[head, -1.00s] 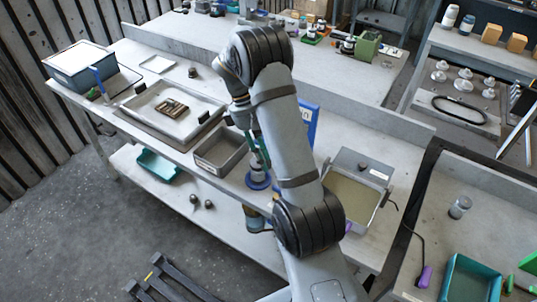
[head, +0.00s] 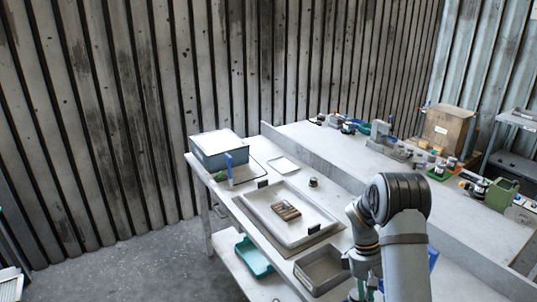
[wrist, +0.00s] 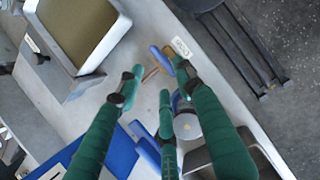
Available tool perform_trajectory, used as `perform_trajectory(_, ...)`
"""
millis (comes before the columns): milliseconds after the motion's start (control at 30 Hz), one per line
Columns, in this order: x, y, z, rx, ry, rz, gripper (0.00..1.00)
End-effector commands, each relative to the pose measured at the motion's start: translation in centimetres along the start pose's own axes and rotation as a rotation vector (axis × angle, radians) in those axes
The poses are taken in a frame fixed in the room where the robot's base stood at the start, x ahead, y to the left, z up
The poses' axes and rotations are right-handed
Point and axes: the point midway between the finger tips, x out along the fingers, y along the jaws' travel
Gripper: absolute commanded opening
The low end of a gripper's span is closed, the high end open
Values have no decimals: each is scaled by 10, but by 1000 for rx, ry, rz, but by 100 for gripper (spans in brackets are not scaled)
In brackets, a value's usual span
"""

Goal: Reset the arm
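My arm (head: 400,245) reaches down at the lower right of the head view. The wrist and part of the green gripper show at the bottom edge there, with the fingertips cut off. In the wrist view my gripper (wrist: 157,84) has its green fingers spread apart, and I see nothing held between them. A round grey-topped thing with a blue rim (wrist: 187,125) shows between the fingers, partly hidden. A blue-handled item (wrist: 160,56) lies just beyond the fingertips.
A white tray (head: 325,238) with a small brown part, a grey bin (head: 305,270) and a blue-grey box (head: 218,155) stand on the bench. A framed tan panel (wrist: 75,30) and a blue panel (wrist: 118,152) lie near the gripper. The back shelf holds several small parts.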

Motion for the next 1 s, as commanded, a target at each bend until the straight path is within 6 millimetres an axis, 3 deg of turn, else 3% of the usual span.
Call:
perform_trajectory(200, 39, 0, 1, -1, -3, -2, 36)
perform_trajectory(400, 57, 0, 0, -1, 0, 0, 36)
perform_trajectory(1000, 53, 0, -1, -13, 2, 8, 36)
